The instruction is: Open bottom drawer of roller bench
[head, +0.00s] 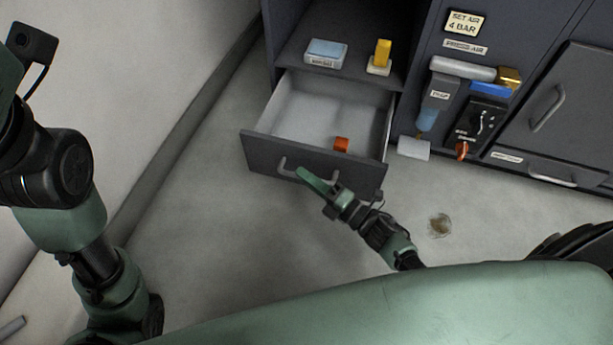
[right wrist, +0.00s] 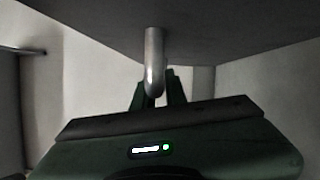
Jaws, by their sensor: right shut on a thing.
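The bottom drawer (head: 262,150) of the dark grey bench stands pulled out, its pale inside showing. Its metal bar handle (head: 285,168) is on the front panel. In the right wrist view the handle (right wrist: 154,55) runs down from the dark drawer front (right wrist: 215,35) to between the green fingers (right wrist: 155,95). My left arm stands at the left of the head view, but its gripper does not show.
A small orange block (head: 341,144) lies inside the drawer. A blue-topped box (head: 326,52) and a yellow piece (head: 382,54) sit on the shelf above. A closed cabinet door (head: 565,105) is at right. Floor (head: 220,240) left of the drawer is clear; a brown stain (head: 440,225) marks it at right.

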